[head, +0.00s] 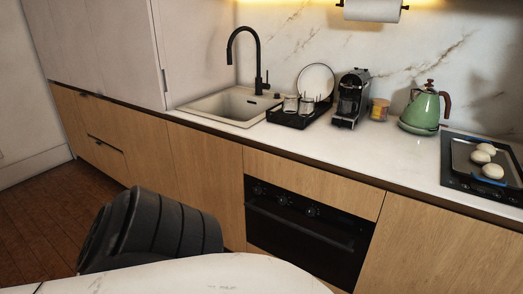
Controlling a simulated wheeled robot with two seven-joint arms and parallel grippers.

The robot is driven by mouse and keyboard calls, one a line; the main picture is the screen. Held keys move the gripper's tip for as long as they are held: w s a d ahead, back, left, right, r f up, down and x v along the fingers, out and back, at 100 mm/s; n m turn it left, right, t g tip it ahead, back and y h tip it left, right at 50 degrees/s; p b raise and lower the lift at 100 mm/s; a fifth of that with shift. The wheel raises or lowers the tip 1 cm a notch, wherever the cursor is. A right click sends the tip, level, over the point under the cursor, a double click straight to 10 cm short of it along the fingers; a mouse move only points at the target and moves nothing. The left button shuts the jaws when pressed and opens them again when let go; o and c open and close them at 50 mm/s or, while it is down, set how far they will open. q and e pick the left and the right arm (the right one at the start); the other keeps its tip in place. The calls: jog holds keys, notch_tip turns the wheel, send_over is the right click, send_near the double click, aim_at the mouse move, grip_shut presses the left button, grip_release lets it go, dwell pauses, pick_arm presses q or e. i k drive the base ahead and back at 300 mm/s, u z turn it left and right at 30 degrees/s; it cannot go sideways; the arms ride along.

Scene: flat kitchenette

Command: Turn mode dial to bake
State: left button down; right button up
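The black built-in oven (300,240) sits under the counter, right of the middle in the head view. Its front has several small round knobs along the top strip: a left knob (258,189), a middle knob (282,199) and a right knob (312,211). They are too small for me to read any markings, see where they point or tell which is the mode dial. A long bar handle (300,228) runs below them, and the oven door looks shut. Neither of my grippers is in view.
A dark padded chair (150,232) and a rounded white marble table (200,276) stand in front of the cabinets. The counter holds a sink (228,106), dish rack (290,119), coffee machine (351,98), green kettle (422,111) and a tray on the hob (458,153).

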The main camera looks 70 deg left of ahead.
aim_at(257, 191)
jog(key=u, duration=2.05)
